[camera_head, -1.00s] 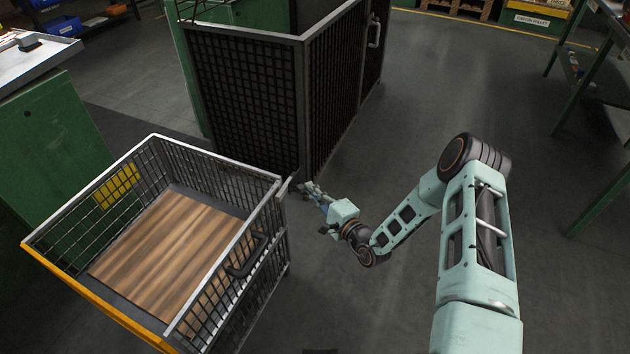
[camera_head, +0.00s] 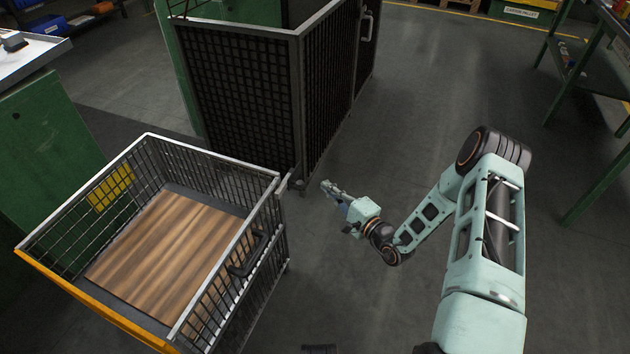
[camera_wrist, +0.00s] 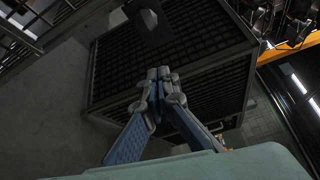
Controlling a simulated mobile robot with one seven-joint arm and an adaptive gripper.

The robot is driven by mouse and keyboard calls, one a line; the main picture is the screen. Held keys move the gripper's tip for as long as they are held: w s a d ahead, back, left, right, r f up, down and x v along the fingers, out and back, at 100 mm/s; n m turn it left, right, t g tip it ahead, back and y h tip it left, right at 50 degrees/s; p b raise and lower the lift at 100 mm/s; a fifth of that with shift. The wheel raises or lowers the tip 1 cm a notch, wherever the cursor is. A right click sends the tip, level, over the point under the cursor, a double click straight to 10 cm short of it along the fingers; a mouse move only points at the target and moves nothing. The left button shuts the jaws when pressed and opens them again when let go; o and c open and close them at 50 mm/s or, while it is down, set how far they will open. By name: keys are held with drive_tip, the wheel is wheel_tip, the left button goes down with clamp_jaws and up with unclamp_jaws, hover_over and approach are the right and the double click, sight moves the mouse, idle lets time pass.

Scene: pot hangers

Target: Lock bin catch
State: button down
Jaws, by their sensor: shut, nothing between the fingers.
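The wire bin (camera_head: 108,278) stands at the lower left in the head view, with a wooden floor panel inside and a yellow front edge. A small metal catch (camera_head: 284,184) sits at its far right corner, close to the dark mesh cage. Its exact position is too small to tell. My gripper (camera_head: 325,187) is to the right of that corner, apart from the bin, with clear floor between. In the wrist view my gripper (camera_wrist: 163,75) has its fingers together and empty, with mesh panels behind them.
A dark mesh cage (camera_head: 245,95) stands directly behind the bin. A black handle (camera_head: 247,254) is on the bin's right side. A green cabinet (camera_head: 45,145) is at the left and a green-legged workbench (camera_head: 575,80) at the right. The floor (camera_head: 430,95) between is open.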

drive_tip(key=v, duration=0.5)
drive_tip(key=shift+f+p, duration=0.1)
drive_tip(key=shift+p, duration=0.2)
